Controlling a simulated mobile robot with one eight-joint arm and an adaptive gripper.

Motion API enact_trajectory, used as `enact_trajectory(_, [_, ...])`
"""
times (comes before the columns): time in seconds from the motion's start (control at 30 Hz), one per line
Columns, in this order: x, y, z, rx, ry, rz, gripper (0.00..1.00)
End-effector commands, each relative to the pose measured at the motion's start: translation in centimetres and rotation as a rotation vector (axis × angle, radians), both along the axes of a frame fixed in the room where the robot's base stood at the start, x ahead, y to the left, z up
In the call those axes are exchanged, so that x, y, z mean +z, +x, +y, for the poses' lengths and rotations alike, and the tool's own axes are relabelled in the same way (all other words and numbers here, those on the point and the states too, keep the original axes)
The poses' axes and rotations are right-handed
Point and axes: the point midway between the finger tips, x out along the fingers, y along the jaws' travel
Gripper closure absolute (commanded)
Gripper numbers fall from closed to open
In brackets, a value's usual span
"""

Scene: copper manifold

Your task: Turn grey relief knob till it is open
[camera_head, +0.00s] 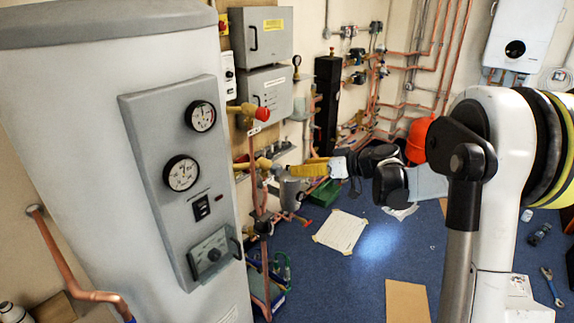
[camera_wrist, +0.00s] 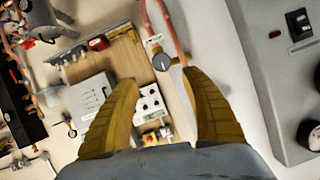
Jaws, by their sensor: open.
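In the wrist view, a round grey knob-like piece (camera_wrist: 162,62) with a dark mark sits on copper pipework, just beyond and between my fingertips. I take it for the relief knob; its marking is too small to read. My gripper (camera_wrist: 160,78) has its two yellow fingers spread on either side of it, with nothing held. In the head view, my gripper (camera_head: 294,170) reaches left towards the pipework beside the tank. I cannot tell the grey knob clearly there. A red knob (camera_head: 262,113) on a brass fitting is above my gripper.
The large grey tank (camera_head: 85,150) with its gauge panel (camera_head: 150,130) stands left of my gripper. Grey boxes (camera_head: 265,92) hang on the wall behind. Copper pipes (camera_head: 254,185) run close to the fingers. Papers (camera_head: 341,231) lie on the blue floor, which has open room.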

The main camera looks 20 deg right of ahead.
Motion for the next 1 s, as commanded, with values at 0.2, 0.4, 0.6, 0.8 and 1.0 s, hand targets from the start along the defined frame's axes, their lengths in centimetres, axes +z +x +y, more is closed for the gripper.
enact_trajectory(0.2, [-1.8,2.8,2.5,0.003,-0.001,0.001,0.45])
enact_trajectory(0.4, [-3.1,5.4,4.8,0.002,0.000,0.003,0.45])
enact_trajectory(0.6, [-3.8,6.8,6.0,0.000,-0.001,0.003,0.45])
enact_trajectory(0.8, [-3.8,7.1,6.2,-0.001,-0.001,0.004,0.45])
enact_trajectory(1.0, [-3.8,7.0,6.2,-0.001,-0.001,0.004,0.68])
